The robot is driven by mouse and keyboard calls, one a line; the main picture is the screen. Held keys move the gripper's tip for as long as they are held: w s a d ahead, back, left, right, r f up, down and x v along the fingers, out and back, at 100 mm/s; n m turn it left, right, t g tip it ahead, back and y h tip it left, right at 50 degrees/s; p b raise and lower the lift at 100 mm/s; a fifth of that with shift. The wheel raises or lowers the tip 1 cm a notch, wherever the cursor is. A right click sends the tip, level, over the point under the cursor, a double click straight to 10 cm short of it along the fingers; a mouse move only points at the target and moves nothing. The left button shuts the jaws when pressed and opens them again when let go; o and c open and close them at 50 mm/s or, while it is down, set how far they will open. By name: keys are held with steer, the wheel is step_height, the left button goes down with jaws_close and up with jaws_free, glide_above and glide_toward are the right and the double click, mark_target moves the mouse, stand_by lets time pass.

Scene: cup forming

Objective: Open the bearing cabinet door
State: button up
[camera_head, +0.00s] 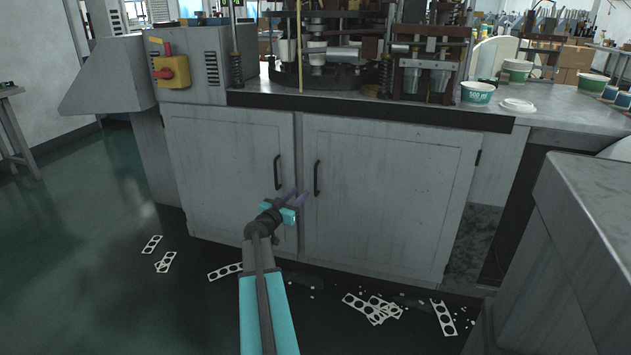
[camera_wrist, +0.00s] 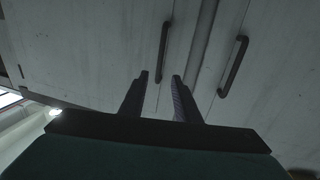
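The grey cabinet has a left door (camera_head: 225,165) and a right door (camera_head: 395,195), both shut, under the machine top. Each carries a dark upright bar handle: the left handle (camera_head: 277,172) and the right handle (camera_head: 317,178) stand close to the middle gap. My gripper (camera_head: 297,196) is in front of the doors, near the gap and low beside the handles. In the wrist view my gripper (camera_wrist: 160,75) has its two dark fingers apart with nothing between them. One handle (camera_wrist: 164,52) lies beyond the fingertips, the other handle (camera_wrist: 233,66) to the right. Neither is held.
A grey block-like unit (camera_head: 590,235) stands at the front right. Punched white strips (camera_head: 375,308) and scraps litter the dark floor (camera_head: 110,270). Cups (camera_head: 478,93) stand on the worktop above. A yellow switch box (camera_head: 172,72) is at upper left. Floor to the left is mostly clear.

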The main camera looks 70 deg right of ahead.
mark_target(315, 179)
steer(key=shift+d, duration=0.1)
steer(key=shift+s+d, duration=0.35)
steer(key=shift+d, duration=1.9)
steer(key=shift+s+d, duration=0.3)
steer(key=shift+d, duration=1.9)
steer(key=shift+s+d, duration=0.35)
steer(key=shift+d, duration=1.9)
jaws_close()
